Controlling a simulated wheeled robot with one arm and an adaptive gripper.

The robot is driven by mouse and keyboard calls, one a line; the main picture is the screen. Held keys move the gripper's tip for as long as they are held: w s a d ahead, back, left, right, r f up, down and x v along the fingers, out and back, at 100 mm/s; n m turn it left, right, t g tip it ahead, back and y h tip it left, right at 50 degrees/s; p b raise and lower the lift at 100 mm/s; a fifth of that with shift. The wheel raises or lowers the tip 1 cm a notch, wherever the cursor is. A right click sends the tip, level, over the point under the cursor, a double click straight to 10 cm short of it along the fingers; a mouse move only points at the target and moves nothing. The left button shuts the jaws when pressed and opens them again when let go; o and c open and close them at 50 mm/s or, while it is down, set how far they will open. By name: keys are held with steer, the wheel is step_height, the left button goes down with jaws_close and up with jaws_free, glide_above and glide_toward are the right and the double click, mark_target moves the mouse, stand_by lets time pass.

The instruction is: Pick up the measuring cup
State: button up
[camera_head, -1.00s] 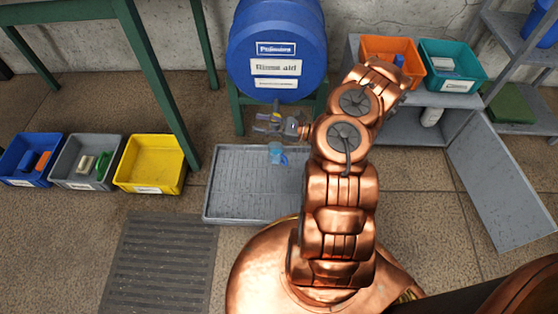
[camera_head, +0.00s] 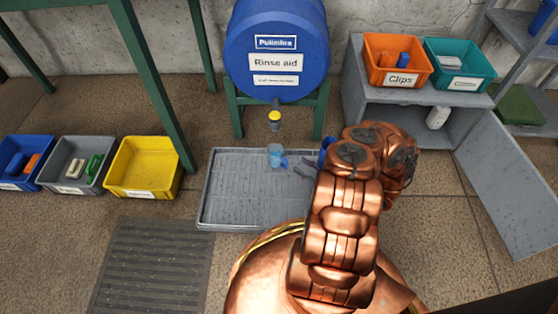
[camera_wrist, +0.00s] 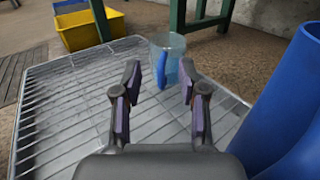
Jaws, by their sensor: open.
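The measuring cup (camera_head: 275,154) is a small clear bluish cup with a blue handle. It stands upright on the grey ribbed drip tray (camera_head: 225,208), below the barrel's tap. In the wrist view the cup (camera_wrist: 176,45) is just beyond my fingertips, with its blue handle (camera_wrist: 162,70) facing me, between the two fingers in the picture. My gripper (camera_head: 302,169) is open and empty, low over the tray to the right of the cup; it also shows in the wrist view (camera_wrist: 160,80). My arm hides the tray's right part.
A blue rinse aid barrel (camera_head: 276,45) with a yellow-ended tap (camera_head: 274,118) sits on a green stand (camera_head: 236,108) behind. A large blue object (camera_wrist: 288,115) is close on the right in the wrist view. A yellow bin (camera_head: 145,163) is left of the tray.

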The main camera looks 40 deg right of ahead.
mark_target(287, 164)
step_height(287, 164, down, 5)
steer(key=shift+f+b, duration=0.15)
steer(key=shift+b, duration=0.7)
steer(key=shift+w+a+f, duration=0.15)
steer(key=shift+w, duration=0.1)
steer(key=shift+b+x, duration=1.55)
steer(key=shift+x, duration=1.9)
jaws_close()
